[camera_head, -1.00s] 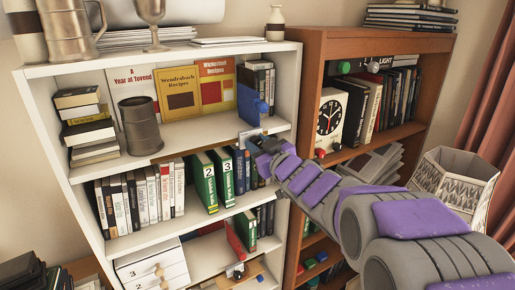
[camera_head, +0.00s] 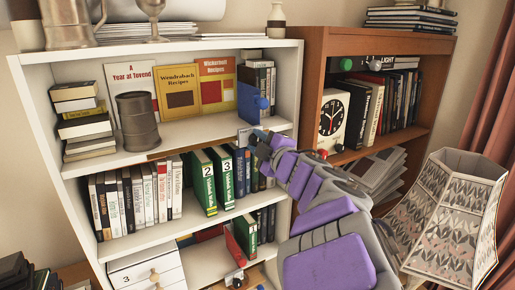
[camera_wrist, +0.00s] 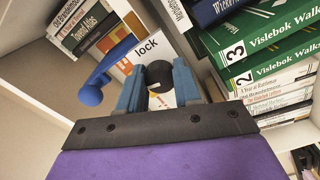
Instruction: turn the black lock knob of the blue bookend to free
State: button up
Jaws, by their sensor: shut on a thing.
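In the wrist view the black lock knob (camera_wrist: 159,76) sits between the blue-grey fingers of my gripper (camera_wrist: 159,88), which is shut on it. Behind the knob is a white card (camera_wrist: 146,50) with the word "lock" and orange marks; the fingers and knob cover part of it. A blue lever with a rounded end (camera_wrist: 92,94) stands just left of the fingers, apart from them. In the head view the blue bookend (camera_head: 248,103) stands on the upper white shelf, right of the recipe books. My gripper (camera_head: 256,139) is at that shelf's front edge below it; the knob is hidden there.
Green binders (camera_head: 203,182) stand on the shelf below, left of my gripper. A grey metal mug (camera_head: 139,121) is on the upper shelf. A brown bookcase (camera_head: 375,45) with a clock (camera_head: 331,117) adjoins at right. A patterned lampshade (camera_head: 455,220) stands close to my arm.

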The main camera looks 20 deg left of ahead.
jog(key=shift+w+d+f+n+b, duration=0.1)
jog(key=shift+n+b, duration=0.2)
jog(key=shift+n, duration=0.3)
jog(key=shift+f+n+b, duration=0.1)
jog(key=shift+n+b, duration=0.15)
jog(key=shift+n, duration=0.35)
jog(key=o, duration=1)
jog(key=shift+o, duration=0.2)
jog(key=shift+r, duration=0.1)
